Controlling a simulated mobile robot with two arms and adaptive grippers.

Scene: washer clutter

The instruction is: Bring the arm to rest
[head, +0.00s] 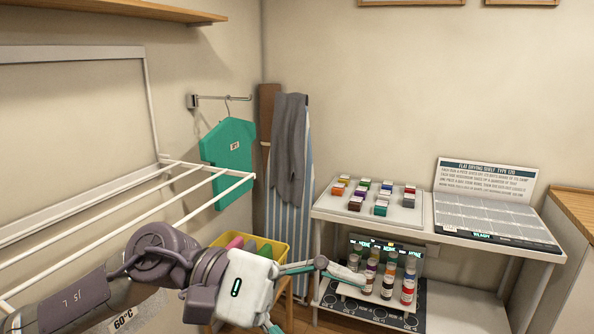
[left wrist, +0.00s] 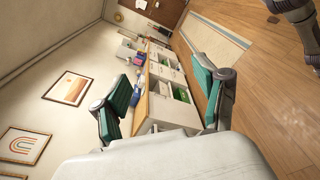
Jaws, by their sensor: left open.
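My left arm comes in from the left in the head view, beside the white drying rack. My left gripper (head: 310,300) is open, with its teal-padded fingers spread and nothing seen between them. Its upper finger overlaps the lower shelf with the small bottles in the picture; I cannot tell any contact. In the left wrist view the left gripper (left wrist: 163,95) also shows both fingers apart, with the room beyond. My right gripper is not in view.
A white drying rack (head: 95,226) stands at left, with a yellow basket (head: 283,252) behind my gripper. A white shelf unit (head: 470,309) at right carries colored blocks and bottles (head: 407,291). A teal garment (head: 229,150) hangs on the wall. Wooden floor (left wrist: 260,85) looks open.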

